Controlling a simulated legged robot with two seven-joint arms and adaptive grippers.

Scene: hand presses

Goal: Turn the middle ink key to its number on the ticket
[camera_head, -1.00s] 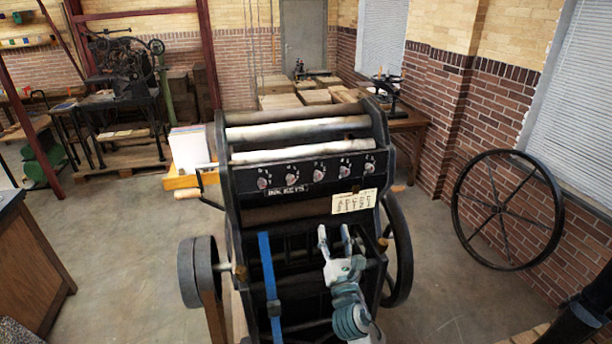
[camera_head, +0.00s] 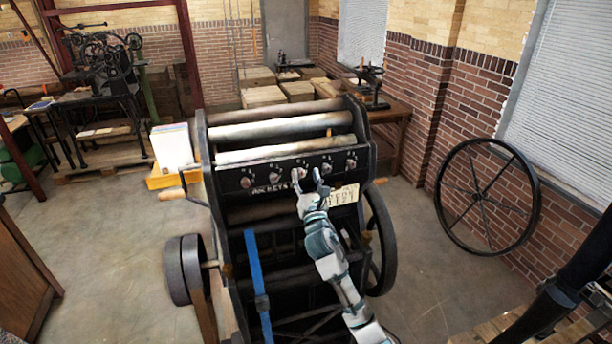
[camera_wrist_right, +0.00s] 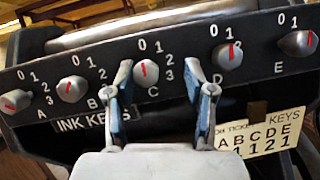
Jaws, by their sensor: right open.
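The middle ink key C (camera_wrist_right: 147,73) is a grey knob with a red mark on the press's black key panel. Its mark points up and slightly left, toward 0. In the head view this key (camera_head: 301,173) is partly covered by my right gripper (camera_head: 307,178). In the wrist view my right gripper (camera_wrist_right: 158,75) is open, its fingertips on either side of key C with gaps; whether they touch it is unclear. The cream ticket (camera_wrist_right: 262,130) hangs below right, with letters A to E over a row of digits; a finger covers its left part. My left gripper is out of view.
Keys B (camera_wrist_right: 72,89) and D (camera_wrist_right: 228,56) flank the middle key closely; keys A (camera_wrist_right: 15,101) and E (camera_wrist_right: 298,43) are at the ends. A roller (camera_head: 285,150) lies above the panel. A large spoked wheel (camera_head: 488,197) leans at the right wall.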

